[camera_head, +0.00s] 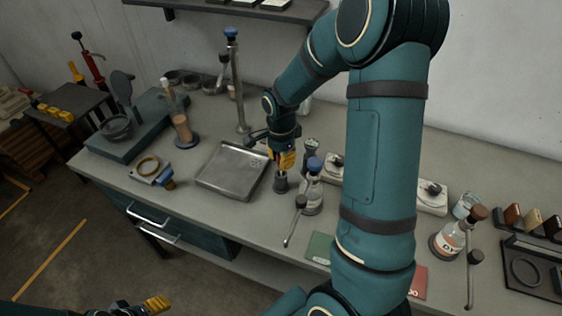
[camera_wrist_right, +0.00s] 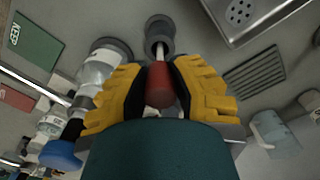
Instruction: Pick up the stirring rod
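The stirring rod (camera_wrist_right: 159,88) has a red handle and a pale shaft. It stands with its lower end in a small dark round holder (camera_wrist_right: 158,31) on the bench; this holder also shows in the head view (camera_head: 281,184). My right gripper (camera_wrist_right: 161,76) has yellow fingers with black pads. The pads close in on both sides of the red handle and look in contact with it. In the head view my right gripper (camera_head: 283,160) points down over the holder and hides most of the rod. My left gripper (camera_head: 155,305) shows only partly at the bottom edge, away from the bench.
A blue-capped bottle (camera_head: 312,188) stands close to the right of the holder. A metal tray (camera_head: 233,169) lies close to its left. A dark-headed tool (camera_head: 295,220) lies in front. A tall metal column (camera_head: 237,85) stands behind. Bare bench shows in front of the tray.

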